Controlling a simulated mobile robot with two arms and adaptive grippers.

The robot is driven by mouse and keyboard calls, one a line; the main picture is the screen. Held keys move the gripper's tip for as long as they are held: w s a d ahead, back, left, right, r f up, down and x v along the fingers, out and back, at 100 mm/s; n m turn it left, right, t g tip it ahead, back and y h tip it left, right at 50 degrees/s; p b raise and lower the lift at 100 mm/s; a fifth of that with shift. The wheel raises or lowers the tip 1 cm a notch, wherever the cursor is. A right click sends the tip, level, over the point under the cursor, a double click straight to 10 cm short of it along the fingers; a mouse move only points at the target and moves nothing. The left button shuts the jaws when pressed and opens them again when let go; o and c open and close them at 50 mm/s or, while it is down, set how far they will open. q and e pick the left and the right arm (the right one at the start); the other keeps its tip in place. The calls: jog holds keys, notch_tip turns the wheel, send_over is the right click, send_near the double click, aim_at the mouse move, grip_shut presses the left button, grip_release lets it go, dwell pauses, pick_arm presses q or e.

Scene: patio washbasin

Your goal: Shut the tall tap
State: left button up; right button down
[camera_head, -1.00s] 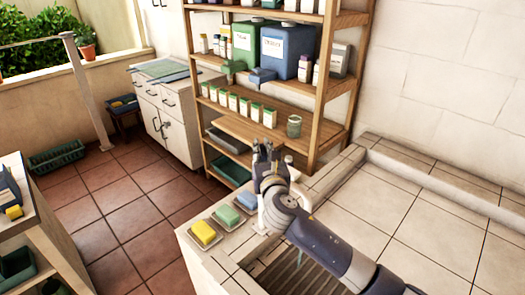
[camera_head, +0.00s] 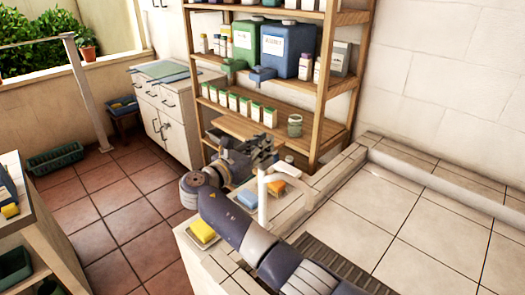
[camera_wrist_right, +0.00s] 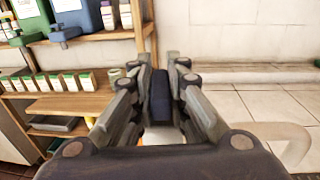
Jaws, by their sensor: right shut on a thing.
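The tall tap (camera_head: 264,204) is a white upright pipe with a curved spout, on the tiled washbasin ledge. My right gripper (camera_head: 264,149) is at the top of the tap, on its far side in the head view. In the right wrist view its fingers (camera_wrist_right: 160,78) are closed on both sides of a dark blue upright piece, which looks like the tap's lever (camera_wrist_right: 160,95). The white spout (camera_wrist_right: 290,143) curves at the lower right there. Whether water runs cannot be told. My left gripper is not in view.
A wooden shelf (camera_head: 322,100) with bottles and jars stands behind. The tiled basin top (camera_head: 420,220) at right is clear.

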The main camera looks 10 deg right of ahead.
jog(key=shift+m+g+h+b, duration=0.5)
jog(key=shift+m+g+b, duration=0.1)
jog(key=shift+g, duration=0.2)
jog(key=shift+r, duration=0.1)
jog(key=c, duration=1.6)
grip_release()
jog(key=shift+d, duration=0.1)
notch_tip(320, 180, up, 10)
jog(key=shift+f, duration=0.1)
